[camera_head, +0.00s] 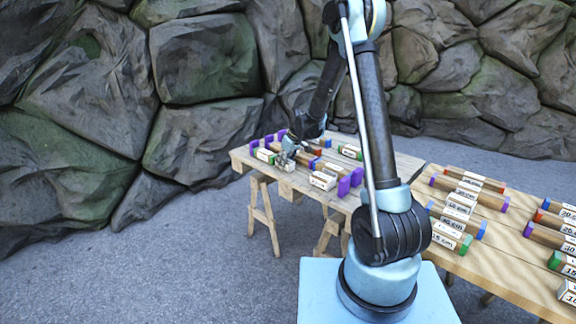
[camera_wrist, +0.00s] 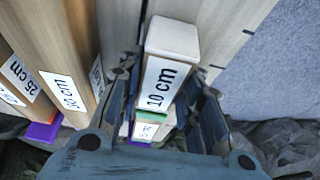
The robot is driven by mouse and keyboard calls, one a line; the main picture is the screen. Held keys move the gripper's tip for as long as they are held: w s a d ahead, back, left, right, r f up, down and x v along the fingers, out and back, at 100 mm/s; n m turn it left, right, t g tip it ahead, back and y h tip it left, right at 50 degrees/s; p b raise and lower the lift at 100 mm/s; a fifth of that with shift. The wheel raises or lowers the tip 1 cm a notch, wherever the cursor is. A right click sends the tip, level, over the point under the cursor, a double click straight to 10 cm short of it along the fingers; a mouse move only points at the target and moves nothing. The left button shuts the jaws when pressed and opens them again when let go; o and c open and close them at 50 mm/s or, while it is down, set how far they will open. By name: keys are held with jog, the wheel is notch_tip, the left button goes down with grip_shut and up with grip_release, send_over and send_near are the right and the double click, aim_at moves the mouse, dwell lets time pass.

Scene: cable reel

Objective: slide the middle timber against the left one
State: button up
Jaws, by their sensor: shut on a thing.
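My gripper (camera_head: 291,149) is low over the left wooden table in the head view. In the wrist view its fingers (camera_wrist: 163,92) are shut on a pale block labelled 10 cm (camera_wrist: 170,52), which stands out between them. A smaller labelled piece with a green band (camera_wrist: 145,128) shows below it, partly hidden by the gripper. I cannot tell for certain which timber is the left one.
Several timbers with purple, green, red and blue ends lie on the left table (camera_head: 402,165). A pale block (camera_head: 323,181) and purple-ended pieces (camera_head: 345,186) lie near its front. A second table (camera_head: 490,262) on the right holds more labelled timbers. A rock wall (camera_head: 200,60) stands behind.

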aim_at(289, 161)
jog(key=shift+w+a, duration=0.6)
jog(key=shift+a, duration=0.2)
jog(key=o, duration=1.1)
jog(key=shift+o, duration=0.2)
jog(key=shift+r, duration=0.1)
jog(key=v, duration=1.1)
jog(key=shift+r, duration=0.35)
jog(key=shift+s+d, duration=0.1)
jog(key=shift+s, duration=0.05)
